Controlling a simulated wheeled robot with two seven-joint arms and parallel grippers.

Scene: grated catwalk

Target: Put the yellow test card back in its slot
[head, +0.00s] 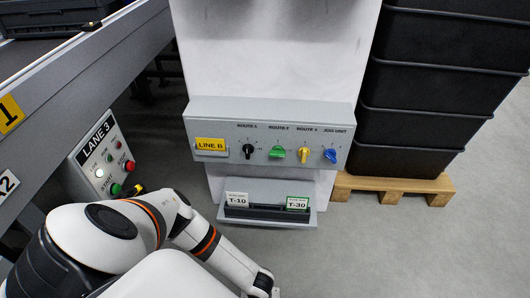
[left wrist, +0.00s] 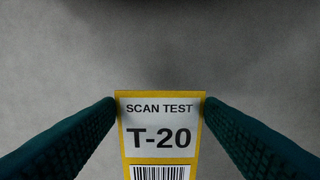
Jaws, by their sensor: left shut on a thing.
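The yellow test card (left wrist: 160,118) is marked SCAN TEST T-20 with a barcode at its lower part. In the left wrist view my left gripper (left wrist: 160,104) is shut on the card's two side edges, and the card looks upright there. In the head view my left arm reaches in from the left to the bottom edge; the card and fingertips are not visible there. The card rack (head: 266,213) is a grey shelf with a dark slot strip. The T-10 card (head: 237,199) stands at its left and the T-30 card (head: 297,203) at its right, with an empty stretch between.
A control panel (head: 225,130) with a LINE B plate and several coloured knobs is above the rack. A LANE 3 button box (head: 103,158) and conveyor are at left. Black crates (head: 425,90) stand on a wooden pallet (head: 390,187) at right. Floor in front right is clear.

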